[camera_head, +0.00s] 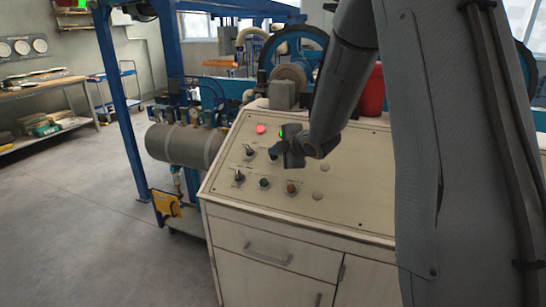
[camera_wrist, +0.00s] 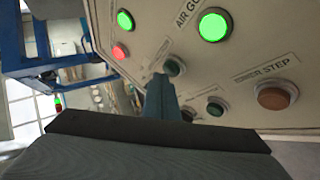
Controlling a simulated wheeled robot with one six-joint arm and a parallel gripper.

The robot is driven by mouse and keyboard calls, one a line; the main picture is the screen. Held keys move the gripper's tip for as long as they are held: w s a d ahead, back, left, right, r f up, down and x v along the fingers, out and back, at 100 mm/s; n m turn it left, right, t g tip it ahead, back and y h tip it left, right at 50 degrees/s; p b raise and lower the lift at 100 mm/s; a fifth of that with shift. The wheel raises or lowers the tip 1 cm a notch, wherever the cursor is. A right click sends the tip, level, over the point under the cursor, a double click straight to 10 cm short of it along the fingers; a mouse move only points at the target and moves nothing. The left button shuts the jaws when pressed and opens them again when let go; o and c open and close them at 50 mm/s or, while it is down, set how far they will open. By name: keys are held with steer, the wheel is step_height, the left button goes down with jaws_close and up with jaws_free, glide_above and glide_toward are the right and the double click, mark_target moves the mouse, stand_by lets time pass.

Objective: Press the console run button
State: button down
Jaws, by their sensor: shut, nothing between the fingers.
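The console (camera_head: 345,205) has a sloping cream panel with lights, switches and buttons. My gripper (camera_head: 274,153) is shut and empty, over the panel's upper left part; its fingers show in the wrist view (camera_wrist: 160,98). In the wrist view, a dark green button (camera_wrist: 172,67) lies just beyond the fingertips; I cannot tell whether they touch. A brown-orange button (camera_wrist: 273,95) by a "STEP" label and another dark green button (camera_wrist: 215,108) are to the right. In the head view, a green button (camera_head: 264,182) and a brown button (camera_head: 291,188) sit low on the panel. No run label is legible.
A lit red lamp (camera_head: 261,129) and two switches (camera_head: 239,176) are on the panel's left. A lit green lamp (camera_wrist: 213,27) is by an "AIR" label. A red bucket (camera_head: 372,92) stands behind the console. A grey tank (camera_head: 185,146) is left; the floor there is clear.

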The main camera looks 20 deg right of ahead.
steer(key=shift+w+d+f+b, duration=0.1)
steer(key=shift+w+f+b, duration=0.1)
steer(key=shift+f+b, duration=0.15)
stand_by(0.6)
stand_by(0.3)
steer(key=shift+s+a+r+p, duration=0.25)
steer(key=shift+s+r+p, duration=0.2)
steer(key=shift+r, duration=0.25)
steer(key=shift+r, duration=0.1)
steer(key=r+p, duration=0.1)
steer(key=s+a+r, duration=0.1)
steer(key=s+r+p, duration=0.1)
steer(key=r, duration=0.1)
steer(key=shift+a+r+p, duration=0.1)
steer(key=shift+a+p, duration=0.15)
steer(key=shift+p, duration=0.05)
stand_by(0.6)
